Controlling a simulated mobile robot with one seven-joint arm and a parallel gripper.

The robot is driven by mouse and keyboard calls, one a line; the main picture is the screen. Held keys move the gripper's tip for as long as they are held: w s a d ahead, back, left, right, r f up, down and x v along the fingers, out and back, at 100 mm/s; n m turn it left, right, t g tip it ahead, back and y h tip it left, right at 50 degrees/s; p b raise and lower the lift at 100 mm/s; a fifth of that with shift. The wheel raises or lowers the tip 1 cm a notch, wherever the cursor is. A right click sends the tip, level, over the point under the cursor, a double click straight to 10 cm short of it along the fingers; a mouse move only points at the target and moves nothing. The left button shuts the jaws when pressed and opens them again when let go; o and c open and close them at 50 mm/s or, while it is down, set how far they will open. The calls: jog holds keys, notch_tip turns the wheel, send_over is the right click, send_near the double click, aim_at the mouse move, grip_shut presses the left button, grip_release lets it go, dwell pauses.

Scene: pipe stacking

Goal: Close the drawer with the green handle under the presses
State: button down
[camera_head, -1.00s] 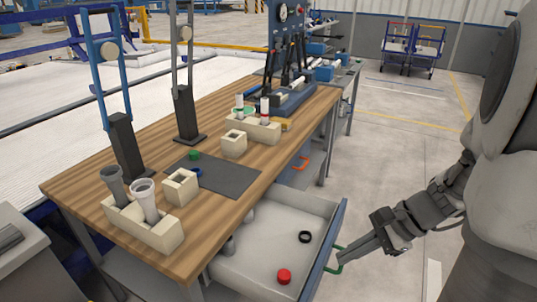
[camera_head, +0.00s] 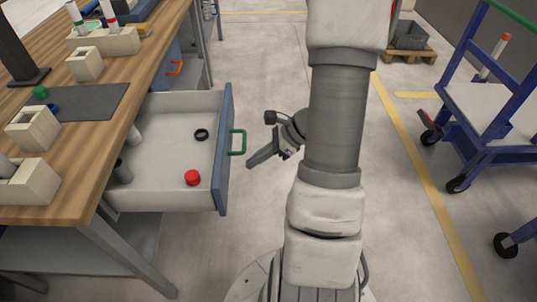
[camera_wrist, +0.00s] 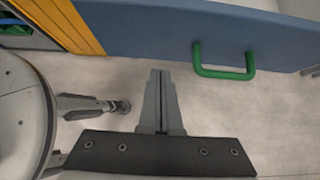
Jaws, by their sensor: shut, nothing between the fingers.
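The drawer (camera_head: 165,187) under the wooden workbench is pulled out, with a blue front panel (camera_head: 223,150). Its green handle (camera_head: 238,142) faces my arm; the handle also shows in the wrist view (camera_wrist: 224,70). Inside the drawer are a red cap (camera_head: 192,178), a black ring (camera_head: 202,134) and grey and white pipe pieces near the bench side. My gripper (camera_head: 252,163) is shut and empty, outside the drawer, just right of and slightly below the handle. In the wrist view the closed fingers (camera_wrist: 160,75) point toward the blue panel, left of the handle and apart from it.
The workbench (camera_head: 105,130) holds cream blocks and a dark mat (camera_head: 92,102). A second drawer with an orange handle (camera_head: 175,68) sits farther along and looks closed. A blue cart (camera_head: 490,110) stands at the right. The floor between the drawer and cart is otherwise open.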

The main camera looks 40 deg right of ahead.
aim_at(226, 169)
jog(key=w+a, duration=0.1)
jog(key=a, duration=0.1)
jog(key=w+a+b, duration=0.1)
jog(key=a, duration=0.1)
jog(key=shift+w+f, duration=0.3)
jog(key=shift+f, duration=0.05)
jog(key=shift+w+a, duration=0.1)
